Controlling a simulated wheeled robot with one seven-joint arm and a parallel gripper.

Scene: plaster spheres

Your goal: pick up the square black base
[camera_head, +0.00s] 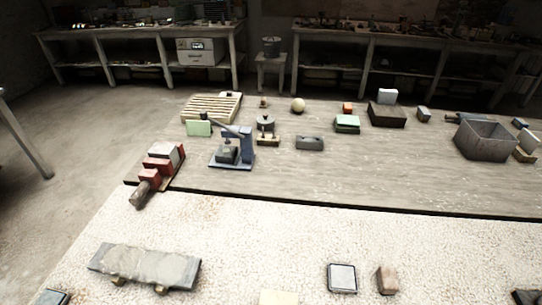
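No plainly all-black square base stands out. A small square piece (342,278) with a black rim and a pale grey top lies flat on the near speckled surface, at the lower middle. A dark, low, square-looking block (387,116) sits on the far wooden tabletop, right of centre, with a white block (387,96) at its back edge. I cannot tell for certain which of these is the square black base. My gripper is not in view.
A reddish-brown block (388,280) stands just right of the rimmed square. A grey slab (145,267) lies at the lower left. A grey open bin (485,140) and a blue press (232,147) stand on the wooden tabletop. The near surface's middle is clear.

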